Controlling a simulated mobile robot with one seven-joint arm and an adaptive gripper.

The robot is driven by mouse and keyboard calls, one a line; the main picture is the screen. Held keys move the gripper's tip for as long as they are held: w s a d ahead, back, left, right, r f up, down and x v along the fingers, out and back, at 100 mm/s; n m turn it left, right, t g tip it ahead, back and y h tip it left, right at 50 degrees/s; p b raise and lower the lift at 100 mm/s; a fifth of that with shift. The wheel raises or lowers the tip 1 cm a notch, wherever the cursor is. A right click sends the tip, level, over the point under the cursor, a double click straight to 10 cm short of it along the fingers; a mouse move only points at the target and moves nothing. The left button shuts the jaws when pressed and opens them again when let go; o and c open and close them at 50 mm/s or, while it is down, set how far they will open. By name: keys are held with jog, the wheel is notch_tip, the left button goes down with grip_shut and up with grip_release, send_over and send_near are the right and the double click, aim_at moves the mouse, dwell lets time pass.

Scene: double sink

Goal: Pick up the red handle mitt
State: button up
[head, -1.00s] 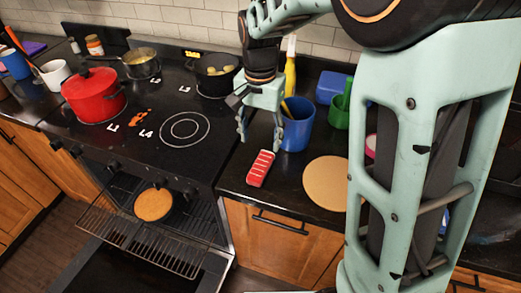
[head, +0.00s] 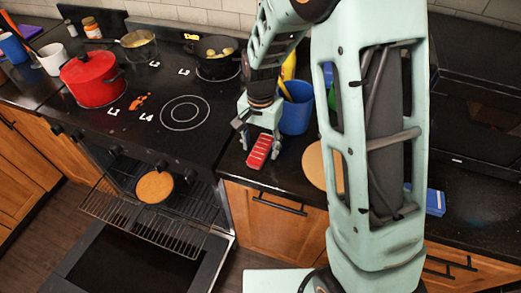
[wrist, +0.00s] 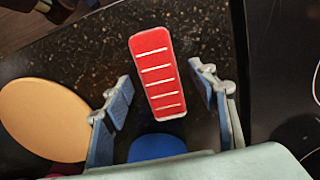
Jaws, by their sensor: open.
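The red handle mitt (head: 259,151) with white stripes lies flat on the dark counter, just right of the stove. In the wrist view the mitt (wrist: 157,76) lies between and beyond my open fingers, with its long side running roughly along them. My gripper (head: 260,136) is open and above the mitt's far end in the head view; it also shows in the wrist view (wrist: 160,92) with a finger on each side of the mitt. I see no contact between the fingers and the mitt.
A blue container (head: 296,108) stands just behind my gripper, and a round wooden board (head: 315,166) lies to the right. The stove carries a red pot (head: 93,79) and a black pot (head: 216,57).

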jog(key=c, duration=1.3)
